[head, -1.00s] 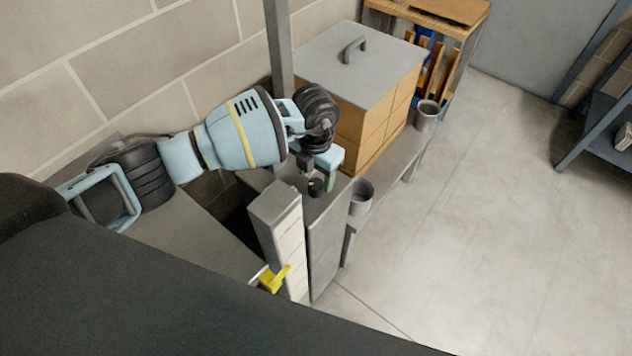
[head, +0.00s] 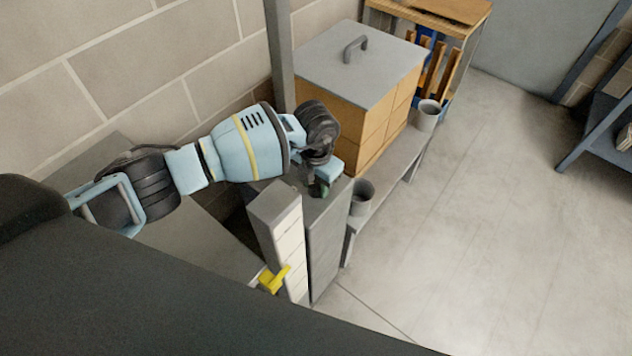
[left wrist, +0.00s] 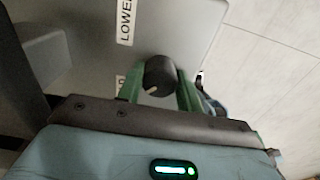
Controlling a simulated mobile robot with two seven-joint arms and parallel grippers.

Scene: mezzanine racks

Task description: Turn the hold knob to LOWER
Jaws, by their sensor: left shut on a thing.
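The hold knob (left wrist: 159,76) is a round black knob with a pale pointer line, on a grey panel (left wrist: 185,25). The pointer faces the lower left of the left wrist view. A white LOWER label (left wrist: 127,20) is above and left of the knob; a second label (left wrist: 120,82) nearer to it is mostly hidden behind a finger. My left gripper (left wrist: 160,90) has its green fingers on either side of the knob, shut on it. In the head view my left gripper (head: 319,188) is down at the grey cabinet top (head: 338,196), covering the knob.
A tall grey box with a pale slatted face (head: 287,238) and a yellow lever (head: 272,280) stands just in front. A wooden crate with a grey lid (head: 360,65) is behind. Grey cups (head: 361,199) stand to the right. Open floor (head: 480,230) lies further right.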

